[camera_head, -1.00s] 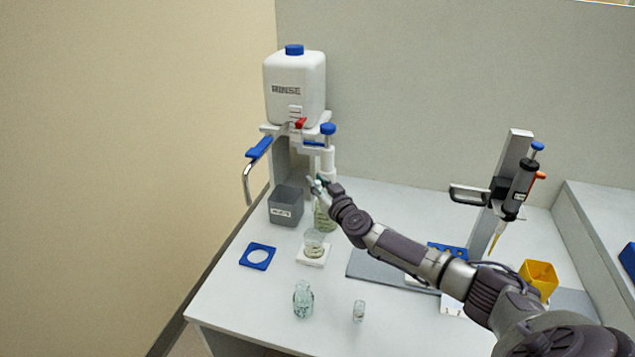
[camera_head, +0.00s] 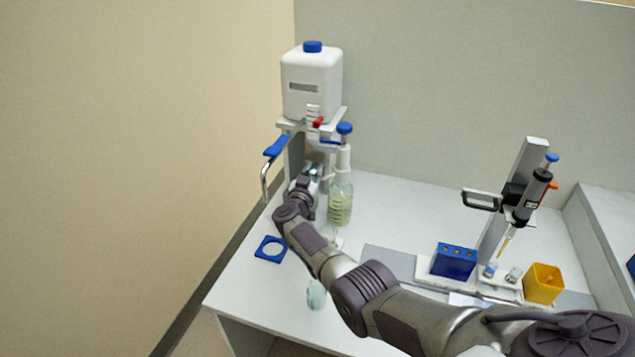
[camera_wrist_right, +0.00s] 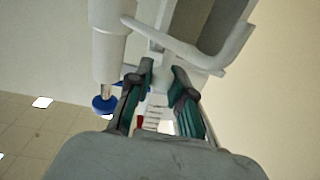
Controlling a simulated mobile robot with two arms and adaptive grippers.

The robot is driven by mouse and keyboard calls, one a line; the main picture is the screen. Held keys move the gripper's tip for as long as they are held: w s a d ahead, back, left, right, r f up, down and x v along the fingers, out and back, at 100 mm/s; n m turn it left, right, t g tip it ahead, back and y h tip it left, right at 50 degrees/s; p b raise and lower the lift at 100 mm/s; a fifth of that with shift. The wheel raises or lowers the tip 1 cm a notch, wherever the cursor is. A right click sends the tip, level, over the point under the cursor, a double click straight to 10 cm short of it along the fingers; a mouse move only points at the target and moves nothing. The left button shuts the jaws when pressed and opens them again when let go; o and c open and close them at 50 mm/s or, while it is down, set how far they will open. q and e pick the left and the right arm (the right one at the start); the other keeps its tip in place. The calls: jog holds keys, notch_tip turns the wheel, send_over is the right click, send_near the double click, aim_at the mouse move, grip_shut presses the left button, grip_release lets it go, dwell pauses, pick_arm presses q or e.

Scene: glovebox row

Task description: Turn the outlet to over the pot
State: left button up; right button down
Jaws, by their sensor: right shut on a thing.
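A bottle-top dispenser (camera_head: 341,160) with a blue knob stands on a clear bottle (camera_head: 340,205) of pale liquid, right of my right gripper (camera_head: 312,172). In the wrist view, its white barrel (camera_wrist_right: 109,42) is on the left and its white outlet (camera_wrist_right: 185,50) runs across past the fingertips. My right gripper (camera_wrist_right: 163,75) is shut on the outlet; the exact contact is partly hidden. In the head view, my arm almost wholly hides the small glass pot and its white pad (camera_head: 338,243). My left gripper is out of view.
A white tank (camera_head: 311,85) on a stand, with a blue lever (camera_head: 277,147) and curved metal pipe (camera_head: 265,180), is behind. A blue rack (camera_head: 453,261) and yellow bin (camera_head: 543,283) are right.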

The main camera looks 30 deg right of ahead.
pick_arm(q)
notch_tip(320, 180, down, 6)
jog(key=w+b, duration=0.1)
jog(key=b, duration=0.3)
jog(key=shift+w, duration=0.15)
pick_arm(e)
jog(key=shift+w+m+g+h, duration=1)
jog(key=shift+w+m+g, duration=0.1)
jog(key=shift+g, duration=0.3)
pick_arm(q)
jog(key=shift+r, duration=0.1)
pick_arm(e)
jog(key=shift+d, duration=0.1)
jog(key=c, duration=1)
grip_release()
jog(key=shift+v, duration=3.75)
